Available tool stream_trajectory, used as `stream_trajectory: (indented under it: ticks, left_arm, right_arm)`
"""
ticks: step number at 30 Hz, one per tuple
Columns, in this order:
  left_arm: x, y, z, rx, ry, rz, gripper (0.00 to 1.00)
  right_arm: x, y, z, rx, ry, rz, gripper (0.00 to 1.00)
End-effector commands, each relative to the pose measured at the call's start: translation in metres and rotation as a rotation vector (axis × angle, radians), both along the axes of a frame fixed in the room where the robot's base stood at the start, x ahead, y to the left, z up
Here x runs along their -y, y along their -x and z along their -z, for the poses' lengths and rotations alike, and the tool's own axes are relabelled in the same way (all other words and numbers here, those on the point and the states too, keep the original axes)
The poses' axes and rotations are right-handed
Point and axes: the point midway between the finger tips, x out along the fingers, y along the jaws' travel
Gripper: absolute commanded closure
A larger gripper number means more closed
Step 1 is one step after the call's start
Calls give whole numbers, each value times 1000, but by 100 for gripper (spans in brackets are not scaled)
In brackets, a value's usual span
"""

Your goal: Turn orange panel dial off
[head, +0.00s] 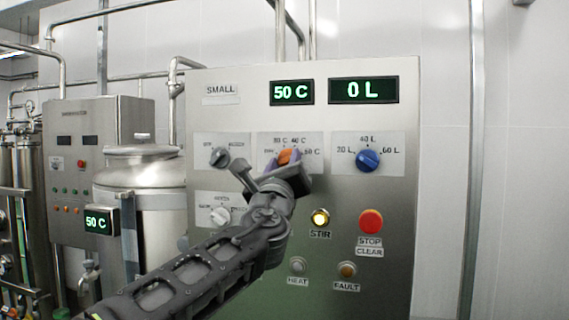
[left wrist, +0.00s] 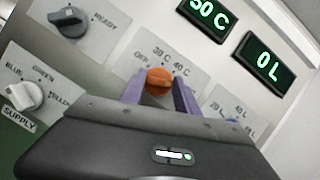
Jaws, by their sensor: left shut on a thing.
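The orange dial (head: 287,156) sits on a white label plate on the grey control panel (head: 300,85). The label plate has an off mark at its left and temperature marks of 30 C, 40 C and more around the dial. My left gripper (head: 285,160) reaches up from the lower left and is shut on the orange dial. In the left wrist view the orange dial (left wrist: 160,79) shows between the two purple fingers of my left gripper (left wrist: 160,90). The exact pointing direction of the dial is hard to tell. My right gripper is not in view.
A blue dial (head: 369,160) is to the right and a black dial (head: 219,157) to the left. A white dial (head: 220,216) is lower left. A lit STIR button (head: 320,217) and a red STOP button (head: 370,221) are below. Displays read 50 C (head: 292,92) and 0 L (head: 363,90).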

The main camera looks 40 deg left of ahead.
Motion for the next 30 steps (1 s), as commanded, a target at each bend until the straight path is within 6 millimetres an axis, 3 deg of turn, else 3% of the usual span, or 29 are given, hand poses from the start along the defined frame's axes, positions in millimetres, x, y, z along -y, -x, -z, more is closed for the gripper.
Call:
stream_trajectory:
  ticks: [7,20,30]
  left_arm:
    - [0,0,0,0,0,0,100]
    - [0,0,1,16,47,0,100]
    - [1,-1,1,82,238,-1,100]
  right_arm:
    - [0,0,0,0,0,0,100]
    - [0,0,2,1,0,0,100]
    - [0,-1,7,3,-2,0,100]
